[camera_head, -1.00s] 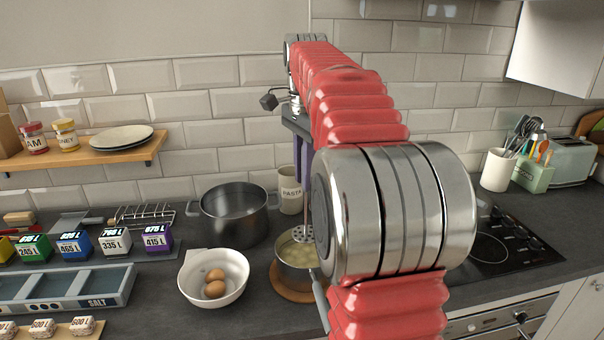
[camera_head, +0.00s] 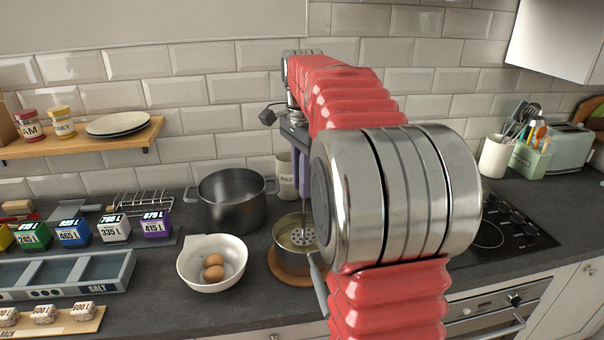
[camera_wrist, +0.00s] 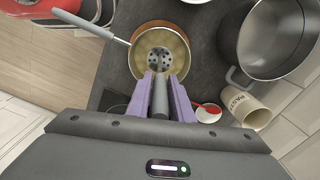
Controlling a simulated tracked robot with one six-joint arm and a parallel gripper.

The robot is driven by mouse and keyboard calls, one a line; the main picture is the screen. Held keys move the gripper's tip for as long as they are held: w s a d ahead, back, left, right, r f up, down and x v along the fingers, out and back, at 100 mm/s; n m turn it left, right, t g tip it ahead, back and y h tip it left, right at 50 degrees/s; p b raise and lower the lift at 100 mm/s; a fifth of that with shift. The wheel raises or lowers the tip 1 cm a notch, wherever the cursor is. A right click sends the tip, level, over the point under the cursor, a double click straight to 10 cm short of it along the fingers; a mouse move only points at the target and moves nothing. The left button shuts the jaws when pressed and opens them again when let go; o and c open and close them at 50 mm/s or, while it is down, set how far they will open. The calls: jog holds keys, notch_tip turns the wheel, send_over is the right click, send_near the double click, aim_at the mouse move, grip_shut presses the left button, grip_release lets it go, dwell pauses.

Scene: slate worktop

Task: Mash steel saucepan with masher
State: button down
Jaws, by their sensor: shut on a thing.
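The steel saucepan (camera_head: 290,262) sits on a round wooden board (camera_head: 281,277), partly hidden by my arm in the head view. It holds a yellowish food; in the wrist view the saucepan (camera_wrist: 186,50) shows its long handle toward the upper left. My gripper (camera_wrist: 161,80), with purple fingers, is above the saucepan and shut on the masher's dark handle (camera_wrist: 160,98). The masher's perforated disc (camera_head: 303,237) is inside the saucepan's rim. I cannot tell whether it presses on the food.
A large steel pot (camera_head: 232,205) stands behind the saucepan, with a pasta jar (camera_head: 286,187) beside it. A white bowl (camera_head: 205,280) with two eggs is at the left. The hob (camera_head: 500,232) is at the right.

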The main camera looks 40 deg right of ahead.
jog(key=shift+f, duration=0.85)
